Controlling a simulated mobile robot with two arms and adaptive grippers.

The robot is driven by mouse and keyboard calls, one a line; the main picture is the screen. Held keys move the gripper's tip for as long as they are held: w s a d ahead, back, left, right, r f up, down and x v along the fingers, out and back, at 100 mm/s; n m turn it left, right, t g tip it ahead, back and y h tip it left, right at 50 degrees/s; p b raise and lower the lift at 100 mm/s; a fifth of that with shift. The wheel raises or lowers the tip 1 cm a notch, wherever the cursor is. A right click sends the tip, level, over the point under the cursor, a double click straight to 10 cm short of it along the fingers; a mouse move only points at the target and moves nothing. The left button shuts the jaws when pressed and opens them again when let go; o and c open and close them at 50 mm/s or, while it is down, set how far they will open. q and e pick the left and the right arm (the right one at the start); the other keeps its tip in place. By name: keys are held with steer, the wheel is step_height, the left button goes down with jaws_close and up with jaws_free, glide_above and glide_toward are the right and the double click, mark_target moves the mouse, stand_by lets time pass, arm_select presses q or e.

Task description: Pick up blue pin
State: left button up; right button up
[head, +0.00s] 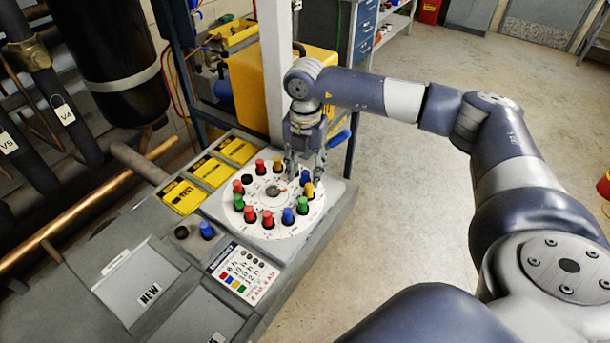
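A round white dial (232,212) on the grey console carries a ring of coloured pins. One blue pin (305,177) stands at its right side, just behind a yellow pin (309,190). Another blue pin (288,216) stands at the dial's front right. A third blue pin (206,230) sits in the console left of the dial. My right gripper (306,174) points down over the dial's right edge. Its fingers are apart, with the right-side blue pin seen between them; whether they touch it cannot be told. My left gripper is out of view.
Red pins (268,220) and green pins (303,205) stand close by on the dial. A grey post (275,70) rises behind it. Yellow labels (182,196) and a printed card (245,273) lie on the console. Open floor lies to the right.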

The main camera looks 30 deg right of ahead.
mark_target(305, 172)
steer(key=c, duration=0.8)
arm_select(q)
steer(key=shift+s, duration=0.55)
arm_select(e)
steer(key=shift+c, duration=0.2)
step_height(305, 172, up, 9)
steer(key=b, duration=0.3)
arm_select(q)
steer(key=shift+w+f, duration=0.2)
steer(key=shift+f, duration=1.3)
arm_select(e)
steer(key=shift+r, duration=0.55)
